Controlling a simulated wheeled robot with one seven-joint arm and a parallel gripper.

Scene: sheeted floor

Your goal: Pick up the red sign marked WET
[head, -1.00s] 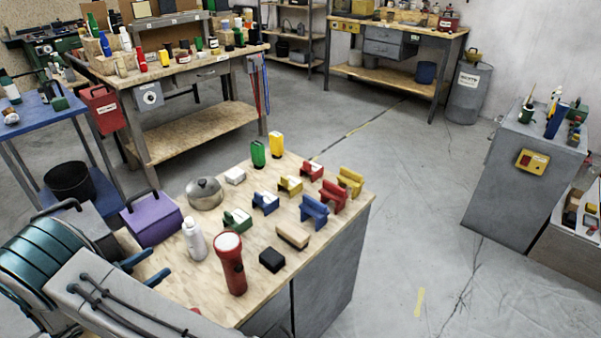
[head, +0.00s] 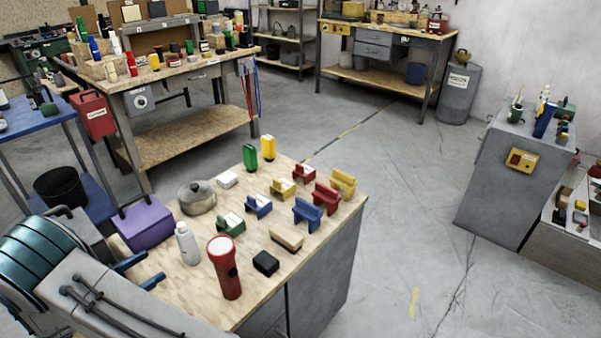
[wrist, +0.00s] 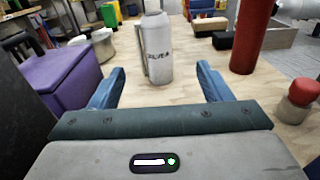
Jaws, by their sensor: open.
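The smaller red piece (head: 304,174) bears a pale label and stands toward the bench's far right. A larger red piece (head: 327,197) stands just nearer. I cannot read WET on either one. My gripper (head: 142,271) is at the bench's near left, well away from both, with blue fingers apart and nothing between them. In the wrist view my gripper (wrist: 160,88) points low over the bench at a white bottle (wrist: 157,48), which stands upright beyond the fingertips.
The bench top (head: 205,295) also holds a red torch (head: 223,268), black block (head: 265,263), purple box (head: 146,222), lidded pot (head: 197,198) and several labelled coloured pieces like the green one (head: 231,224). Clear floor (head: 400,230) lies right of the bench.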

